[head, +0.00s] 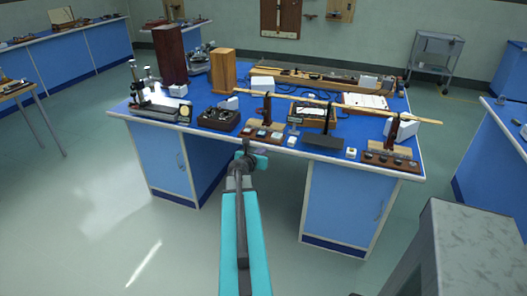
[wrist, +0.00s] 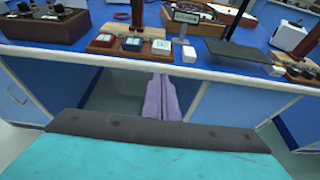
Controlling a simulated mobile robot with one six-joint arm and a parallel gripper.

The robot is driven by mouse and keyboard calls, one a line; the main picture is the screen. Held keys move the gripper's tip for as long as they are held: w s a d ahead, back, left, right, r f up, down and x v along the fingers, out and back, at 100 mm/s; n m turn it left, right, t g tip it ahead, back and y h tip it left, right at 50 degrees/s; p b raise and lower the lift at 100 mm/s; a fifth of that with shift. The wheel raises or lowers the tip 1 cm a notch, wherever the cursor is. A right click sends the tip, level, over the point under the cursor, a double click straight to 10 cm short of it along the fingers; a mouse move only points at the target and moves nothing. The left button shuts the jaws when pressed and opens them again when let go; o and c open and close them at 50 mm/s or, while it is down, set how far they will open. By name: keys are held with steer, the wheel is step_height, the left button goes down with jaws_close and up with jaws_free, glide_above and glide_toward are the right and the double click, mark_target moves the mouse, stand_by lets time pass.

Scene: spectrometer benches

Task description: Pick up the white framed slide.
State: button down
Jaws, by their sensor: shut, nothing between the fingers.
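A wooden slide holder (wrist: 119,52) lies at the bench's front edge in the wrist view, with a small red slide (wrist: 103,40), a dark slide (wrist: 132,43) and a white framed slide (wrist: 161,46) in a row. The holder also shows in the head view (head: 263,134), where its slides are too small to tell apart. My gripper (wrist: 163,82) is shut and empty, its purple fingers together in front of the bench, below the top's front edge and apart from the slide. In the head view, my gripper (head: 261,158) is in front of the bench.
A small white block (wrist: 189,54) sits right of the holder, beside a small display on a stand (wrist: 186,17). A dark flat base with a post (wrist: 238,50) stands further right. The blue bench top (head: 225,142) has a pale front edge. Open floor lies left.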

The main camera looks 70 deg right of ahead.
steer(key=shift+a, duration=0.1)
stand_by(0.3)
steer(key=w+a+f+m+y, duration=0.25)
steer(key=w+a+f, duration=0.25)
steer(key=a+f, duration=0.35)
steer(key=w+a+f+m+y, duration=0.25)
steer(key=w+a+f, duration=0.35)
steer(key=a+f, duration=0.3)
steer(key=w+a+f+m+y, duration=0.1)
steer(key=a+f+m+y, duration=0.3)
steer(key=a, duration=0.6)
steer(key=a+f+m+h, duration=0.1)
steer(key=a+f, duration=0.6)
steer(key=a, duration=0.2)
steer(key=s+a+f+m+g+y, duration=0.15)
steer(key=a+f, duration=0.25)
steer(key=a, duration=0.5)
steer(key=s+a+f+m+g+y, duration=0.1)
steer(key=s+a+f+m+y, duration=0.2)
steer(key=a, duration=0.7)
steer(key=s+a+f+m+g, duration=0.2)
steer(key=s+a, duration=0.4)
steer(key=a, duration=0.2)
steer(key=s+a+f+m+g+y, duration=0.1)
steer(key=s+a+f+m+g, duration=0.1)
steer(key=s+a, duration=0.5)
steer(key=shift+a, duration=1.1)
steer(key=shift+y, duration=0.25)
